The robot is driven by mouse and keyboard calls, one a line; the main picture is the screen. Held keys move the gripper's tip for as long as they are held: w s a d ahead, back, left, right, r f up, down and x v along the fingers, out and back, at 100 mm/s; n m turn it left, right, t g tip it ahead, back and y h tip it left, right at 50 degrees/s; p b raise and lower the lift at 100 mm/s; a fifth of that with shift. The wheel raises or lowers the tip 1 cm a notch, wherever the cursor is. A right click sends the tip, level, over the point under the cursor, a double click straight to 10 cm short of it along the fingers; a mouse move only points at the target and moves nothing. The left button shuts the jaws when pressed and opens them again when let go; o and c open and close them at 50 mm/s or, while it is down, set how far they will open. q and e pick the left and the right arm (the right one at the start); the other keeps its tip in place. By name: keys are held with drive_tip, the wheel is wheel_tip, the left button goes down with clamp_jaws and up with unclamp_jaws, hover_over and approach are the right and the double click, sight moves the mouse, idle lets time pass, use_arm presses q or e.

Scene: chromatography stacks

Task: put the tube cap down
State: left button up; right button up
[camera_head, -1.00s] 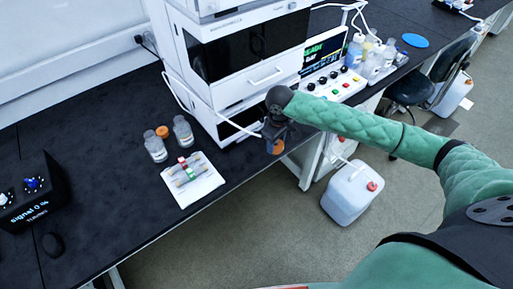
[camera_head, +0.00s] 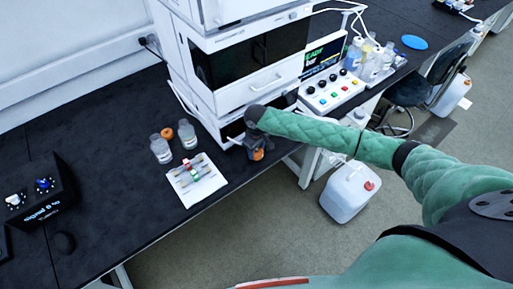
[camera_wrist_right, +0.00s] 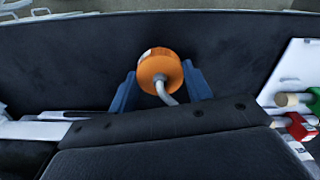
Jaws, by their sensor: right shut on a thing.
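The tube cap (camera_wrist_right: 160,68) is an orange round cap with a grey tube bending out of it. My right gripper (camera_wrist_right: 160,90) is shut on it, with one blue finger on each side. In the head view the orange cap (camera_head: 258,154) shows just below my right gripper (camera_head: 256,147), near the front edge of the bench, to the right of the white mat. Whether the cap touches the bench cannot be told. My left gripper is not in view.
A white mat (camera_head: 184,196) with small columns lies on the black bench (camera_head: 110,150). Behind it are two clear bottles (camera_head: 161,150) and another orange cap (camera_head: 168,133). A tall white instrument stack (camera_head: 240,100) stands behind my gripper. A dark box (camera_head: 35,200) stands at the left.

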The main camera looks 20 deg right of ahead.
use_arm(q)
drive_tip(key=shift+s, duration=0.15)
use_arm(e)
drive_tip(key=shift+f, duration=0.2)
drive_tip(key=shift+f, duration=0.1)
drive_tip(key=o, duration=1)
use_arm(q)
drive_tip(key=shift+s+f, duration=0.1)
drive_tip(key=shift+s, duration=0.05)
use_arm(e)
drive_tip(key=shift+r+b, duration=0.35)
drive_tip(key=shift+r, duration=0.05)
wheel_tip(320, 180, up, 6)
drive_tip(key=b, duration=0.2)
drive_tip(key=shift+f+b, duration=0.1)
drive_tip(key=shift+b, duration=0.25)
wheel_tip(320, 180, up, 4)
drive_tip(key=shift+f+b, duration=0.1)
drive_tip(key=shift+b, duration=0.5)
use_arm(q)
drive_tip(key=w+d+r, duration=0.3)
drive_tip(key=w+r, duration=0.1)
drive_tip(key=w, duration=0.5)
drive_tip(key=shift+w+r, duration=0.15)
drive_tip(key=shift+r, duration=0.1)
use_arm(e)
drive_tip(key=shift+r, duration=0.95)
